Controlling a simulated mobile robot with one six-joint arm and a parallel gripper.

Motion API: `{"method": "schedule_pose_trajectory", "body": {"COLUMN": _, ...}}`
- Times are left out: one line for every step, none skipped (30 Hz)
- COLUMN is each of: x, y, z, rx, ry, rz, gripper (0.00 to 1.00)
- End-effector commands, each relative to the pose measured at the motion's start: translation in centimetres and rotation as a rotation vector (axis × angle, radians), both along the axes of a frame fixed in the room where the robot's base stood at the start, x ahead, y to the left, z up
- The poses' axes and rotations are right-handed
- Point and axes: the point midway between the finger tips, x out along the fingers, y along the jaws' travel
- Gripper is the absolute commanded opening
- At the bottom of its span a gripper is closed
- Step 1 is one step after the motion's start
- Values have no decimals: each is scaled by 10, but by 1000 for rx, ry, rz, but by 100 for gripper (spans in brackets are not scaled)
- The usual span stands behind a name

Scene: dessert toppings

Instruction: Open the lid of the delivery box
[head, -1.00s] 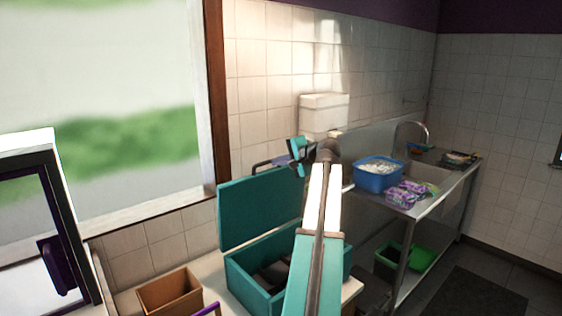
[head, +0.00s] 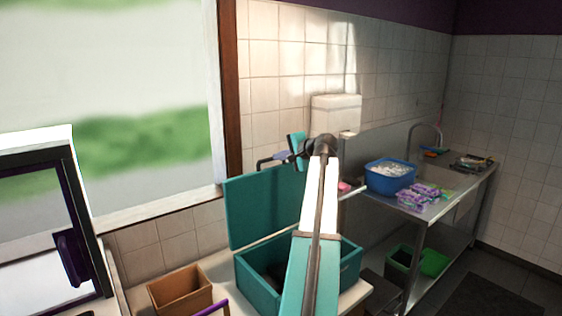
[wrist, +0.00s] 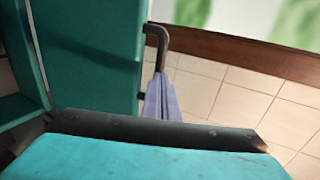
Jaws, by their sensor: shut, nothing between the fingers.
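The teal delivery box (head: 352,268) stands on the counter, partly hidden by my arm. Its lid (head: 262,205) stands up at the back, and the dark inside of the box shows. In the wrist view the lid (wrist: 85,60) fills the upper left, with a dark bent handle (wrist: 163,40) on its edge. The handle also shows in the head view (head: 261,163). My gripper (wrist: 158,80) is shut, its lavender fingers right at the handle; I cannot tell if they touch it. In the head view my gripper (head: 281,156) is beside the lid's upper edge.
A brown open box (head: 180,291) stands left of the delivery box. To the right, a steel sink table (head: 425,207) holds a blue tub (head: 389,180) and purple packets (head: 425,193). A green crate (head: 434,263) is underneath. A window and tiled wall lie behind.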

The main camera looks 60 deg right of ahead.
Motion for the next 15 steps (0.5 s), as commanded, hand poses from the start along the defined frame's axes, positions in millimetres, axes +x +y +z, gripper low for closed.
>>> {"method": "schedule_pose_trajectory", "body": {"x": 5, "y": -5, "z": 0, "rx": 0, "ry": 0, "rz": -1, "gripper": 0}}
{"method": "schedule_pose_trajectory", "body": {"x": 7, "y": -7, "z": 0, "rx": 1, "ry": 0, "rz": -3, "gripper": 0}}
{"method": "schedule_pose_trajectory", "body": {"x": 10, "y": -10, "z": 0, "rx": 1, "ry": 1, "rz": -4, "gripper": 0}}
{"method": "schedule_pose_trajectory", "body": {"x": 11, "y": -12, "z": 0, "rx": 1, "ry": 0, "rz": -5, "gripper": 0}}
{"method": "schedule_pose_trajectory", "body": {"x": 13, "y": -13, "z": 0, "rx": 2, "ry": 0, "rz": -6, "gripper": 0}}
{"method": "schedule_pose_trajectory", "body": {"x": 14, "y": -15, "z": 0, "rx": 1, "ry": 1, "rz": -8, "gripper": 0}}
{"method": "schedule_pose_trajectory", "body": {"x": 15, "y": -16, "z": 0, "rx": 2, "ry": 0, "rz": -9, "gripper": 0}}
{"method": "schedule_pose_trajectory", "body": {"x": 15, "y": -17, "z": 0, "rx": 1, "ry": 0, "rz": -10, "gripper": 0}}
{"method": "schedule_pose_trajectory", "body": {"x": 15, "y": -17, "z": 0, "rx": 1, "ry": -1, "rz": -12, "gripper": 0}}
{"method": "schedule_pose_trajectory", "body": {"x": 15, "y": -18, "z": 0, "rx": 1, "ry": 0, "rz": -12, "gripper": 0}}
{"method": "schedule_pose_trajectory", "body": {"x": 15, "y": -18, "z": 0, "rx": 1, "ry": 0, "rz": -12, "gripper": 0}}
{"method": "schedule_pose_trajectory", "body": {"x": 14, "y": -18, "z": 0, "rx": 1, "ry": 0, "rz": -13, "gripper": 0}}
{"method": "schedule_pose_trajectory", "body": {"x": 14, "y": -18, "z": 0, "rx": 0, "ry": 0, "rz": -14, "gripper": 0}}
{"method": "schedule_pose_trajectory", "body": {"x": 13, "y": -18, "z": 0, "rx": 0, "ry": 0, "rz": -14, "gripper": 0}}
{"method": "schedule_pose_trajectory", "body": {"x": 13, "y": -19, "z": 0, "rx": 0, "ry": 0, "rz": -14, "gripper": 0}}
